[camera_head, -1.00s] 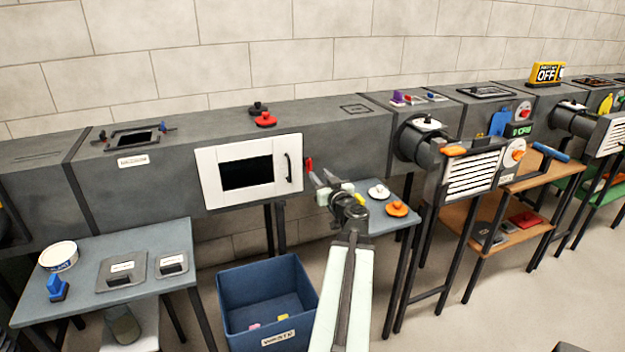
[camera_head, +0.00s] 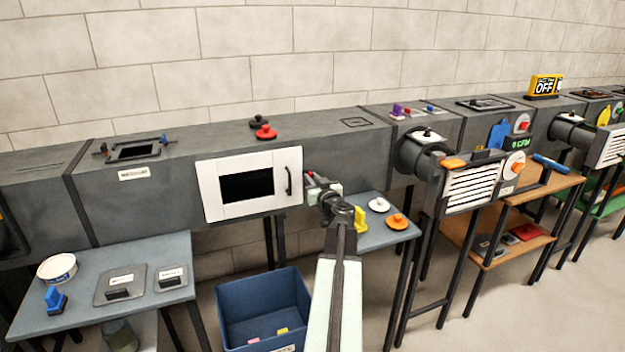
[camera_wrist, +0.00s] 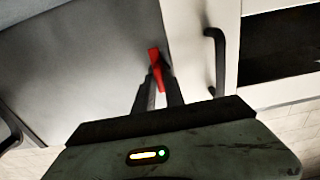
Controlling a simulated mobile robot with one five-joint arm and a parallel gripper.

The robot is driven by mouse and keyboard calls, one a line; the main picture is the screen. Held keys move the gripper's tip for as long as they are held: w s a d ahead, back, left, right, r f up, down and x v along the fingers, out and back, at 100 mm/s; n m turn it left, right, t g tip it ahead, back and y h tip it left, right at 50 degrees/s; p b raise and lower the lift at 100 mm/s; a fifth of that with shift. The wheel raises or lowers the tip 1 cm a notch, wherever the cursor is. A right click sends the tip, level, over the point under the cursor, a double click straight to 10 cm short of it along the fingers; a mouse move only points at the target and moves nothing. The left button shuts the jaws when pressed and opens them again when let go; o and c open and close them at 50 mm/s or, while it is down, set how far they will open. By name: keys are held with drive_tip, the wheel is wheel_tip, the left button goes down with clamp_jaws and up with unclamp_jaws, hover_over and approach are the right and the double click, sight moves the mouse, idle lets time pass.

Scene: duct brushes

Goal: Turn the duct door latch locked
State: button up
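The white duct door (camera_head: 212,190) with its dark window is closed flat against the grey duct in the head view. Its black handle (camera_head: 289,181) is on its right side. The red latch (camera_wrist: 155,68) is just beside the door edge, and a bit of its red shows in the head view (camera_head: 309,176). My gripper (camera_wrist: 157,75) is at the latch, with a finger on each side and the red lever between the tips. The fingers look closed onto it. In the wrist view the lever stands nearly upright, slightly tilted; its base is partly hidden by the fingers.
A blue bin (camera_head: 262,308) stands on the floor below the door. A small table (camera_head: 385,238) at the right holds white and orange discs and a yellow piece. A table (camera_head: 80,326) at the left holds plates and a tub. A louvred vent (camera_head: 472,184) juts out at the right.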

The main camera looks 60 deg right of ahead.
drive_tip(key=shift+d, duration=0.25)
clamp_jaws()
drive_tip(key=shift+a+m, duration=0.2)
drive_tip(key=shift+m, duration=0.1)
drive_tip(key=m, duration=1.7)
drive_tip(key=shift+s+d+f, duration=0.15)
drive_tip(key=shift+s+f, duration=0.1)
drive_tip(key=shift+m, duration=0.4)
drive_tip(key=o, duration=0.6)
unclamp_jaws()
